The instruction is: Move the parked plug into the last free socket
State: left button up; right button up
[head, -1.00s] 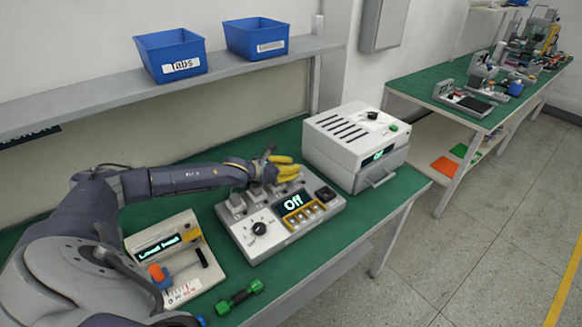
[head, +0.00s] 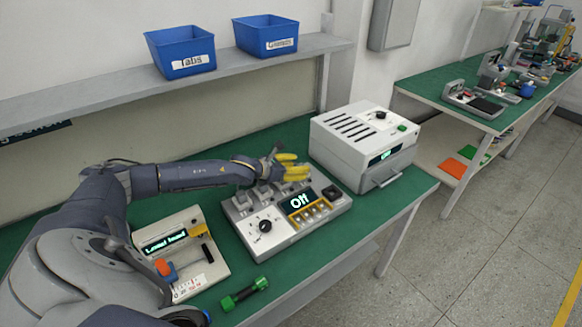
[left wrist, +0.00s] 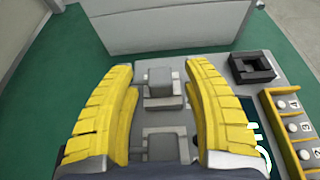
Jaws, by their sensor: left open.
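A grey control box (head: 278,236) with a lit "Off" display, a black knob and a row of buttons sits on the green bench. Grey plug-like blocks (head: 241,201) stand along its back edge. My left gripper (head: 300,165) has yellow fingers and is over the box's back right part. In the left wrist view the open fingers (left wrist: 160,70) stand on either side of a grey block (left wrist: 160,88), with a gap on both sides. A second grey block (left wrist: 162,146) is nearer the wrist. A square black holder (left wrist: 252,67) is to the right. I cannot tell which block is the parked plug.
A white slotted unit (head: 362,145) stands just beyond the gripper. A small tester (head: 185,262) and a green dumbbell-shaped part (head: 245,293) lie to the left and front. Blue bins (head: 180,50) are on the shelf above.

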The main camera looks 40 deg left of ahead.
pick_arm(q)
jog(key=v, duration=1)
jog(key=shift+s+a, duration=0.15)
jog(key=shift+s, duration=0.15)
jog(key=shift+s+a+r, duration=0.2)
jog(key=shift+s+r, duration=0.2)
jog(key=shift+s, duration=0.1)
